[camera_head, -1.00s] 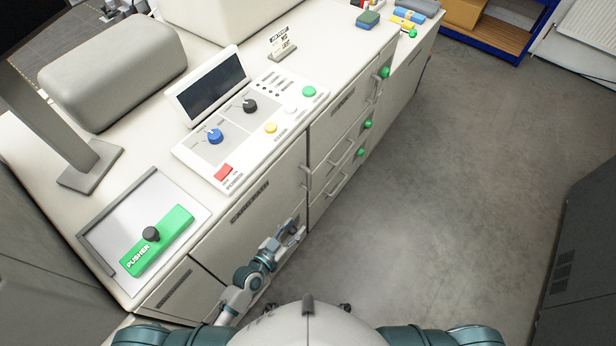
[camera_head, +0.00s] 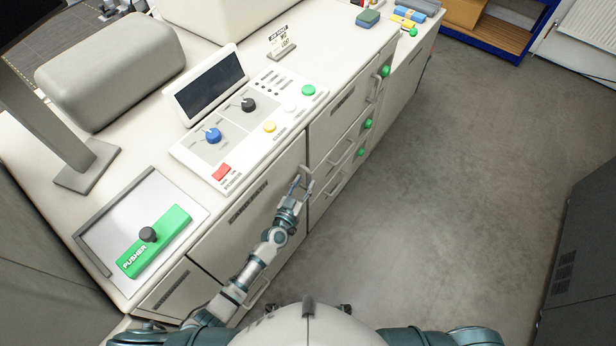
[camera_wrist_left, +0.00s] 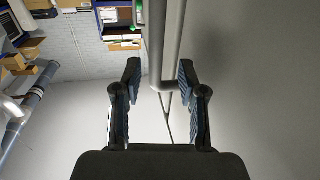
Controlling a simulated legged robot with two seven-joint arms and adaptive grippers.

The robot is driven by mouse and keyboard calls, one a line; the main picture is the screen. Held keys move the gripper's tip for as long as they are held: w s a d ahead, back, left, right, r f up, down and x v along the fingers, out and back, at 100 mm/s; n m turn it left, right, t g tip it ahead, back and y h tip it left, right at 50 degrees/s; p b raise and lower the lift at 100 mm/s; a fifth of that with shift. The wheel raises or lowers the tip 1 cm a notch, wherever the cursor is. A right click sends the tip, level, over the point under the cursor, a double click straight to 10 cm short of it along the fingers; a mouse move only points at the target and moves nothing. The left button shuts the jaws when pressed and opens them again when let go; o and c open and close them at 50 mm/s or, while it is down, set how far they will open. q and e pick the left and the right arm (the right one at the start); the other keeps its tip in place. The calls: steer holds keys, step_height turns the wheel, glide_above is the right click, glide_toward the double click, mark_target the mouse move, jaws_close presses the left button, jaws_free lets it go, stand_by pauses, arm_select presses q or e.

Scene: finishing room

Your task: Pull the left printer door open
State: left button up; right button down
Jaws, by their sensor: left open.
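The pale front door (camera_head: 235,230) of the printer cabinet is below the control panel and looks closed. A dark label strip (camera_head: 248,202) is near its top edge. My left gripper (camera_head: 301,184) is open at the door's upper right edge, by a bar handle. In the left wrist view, the grey metal handle bar (camera_wrist_left: 165,50) runs down between the open fingertips (camera_wrist_left: 159,72), nearer the right finger. No grip on it shows. My right gripper is not in view.
The worktop carries a control panel (camera_head: 252,125) with coloured knobs and a green pusher block (camera_head: 157,240) on a tray. Drawers with green knobs (camera_head: 368,124) adjoin the door on the right. Open grey floor (camera_head: 450,160) lies to the right of the cabinet.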

mark_target(308, 179)
arm_select(q)
steer(key=x, duration=0.3)
steer(key=shift+w+d+b, duration=0.25)
steer(key=shift+d+b, duration=0.05)
steer(key=shift+d, duration=0.05)
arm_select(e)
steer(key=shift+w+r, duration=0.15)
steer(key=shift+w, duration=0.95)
arm_select(q)
steer(key=shift+a, duration=0.15)
jaws_close()
